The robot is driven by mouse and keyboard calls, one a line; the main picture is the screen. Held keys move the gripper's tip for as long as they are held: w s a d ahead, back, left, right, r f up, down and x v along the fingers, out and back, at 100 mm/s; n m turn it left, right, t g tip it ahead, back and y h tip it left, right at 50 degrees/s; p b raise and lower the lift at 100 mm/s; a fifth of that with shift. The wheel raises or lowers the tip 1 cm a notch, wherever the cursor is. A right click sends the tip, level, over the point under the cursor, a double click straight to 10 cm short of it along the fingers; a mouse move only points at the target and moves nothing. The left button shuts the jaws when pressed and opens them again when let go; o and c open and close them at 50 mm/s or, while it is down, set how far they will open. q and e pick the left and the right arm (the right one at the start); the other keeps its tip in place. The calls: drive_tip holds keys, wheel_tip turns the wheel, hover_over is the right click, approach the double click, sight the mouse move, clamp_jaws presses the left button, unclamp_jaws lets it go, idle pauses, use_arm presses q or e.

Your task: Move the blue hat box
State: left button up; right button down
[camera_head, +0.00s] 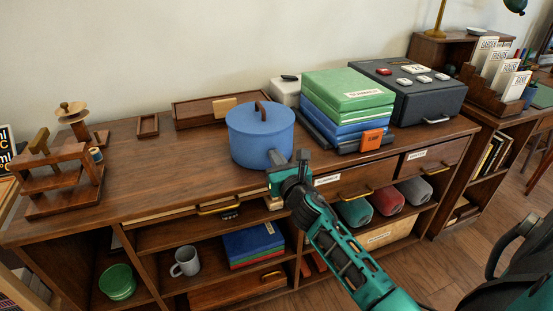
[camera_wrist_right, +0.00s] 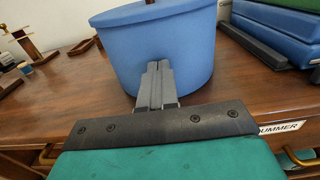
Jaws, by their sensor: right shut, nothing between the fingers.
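The blue hat box (camera_head: 260,137) stands upright on the wooden cabinet top, near the middle of the head view. It is round with a lid and a brown strap handle on top. My right gripper (camera_head: 285,157) is at its front right side, low on the wall, with its fingers shut and empty. In the right wrist view the fingers (camera_wrist_right: 156,80) point at the side of the hat box (camera_wrist_right: 165,35), against it or just short of it; I cannot tell which. My left gripper is not in view.
Stacked green and blue boxes (camera_head: 348,92) and a dark case (camera_head: 425,95) stand right of the hat box. A wooden tray (camera_head: 205,112) lies behind it. A wooden stand (camera_head: 62,185) is at the far left. The cabinet top (camera_head: 165,165) left of the hat box is clear.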

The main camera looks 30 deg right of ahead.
drive_tip(key=b+x, duration=0.2)
drive_tip(key=x, duration=0.8)
drive_tip(key=shift+s+d+b, duration=0.1)
drive_tip(key=shift+b, duration=0.3)
drive_tip(key=shift+s, duration=0.15)
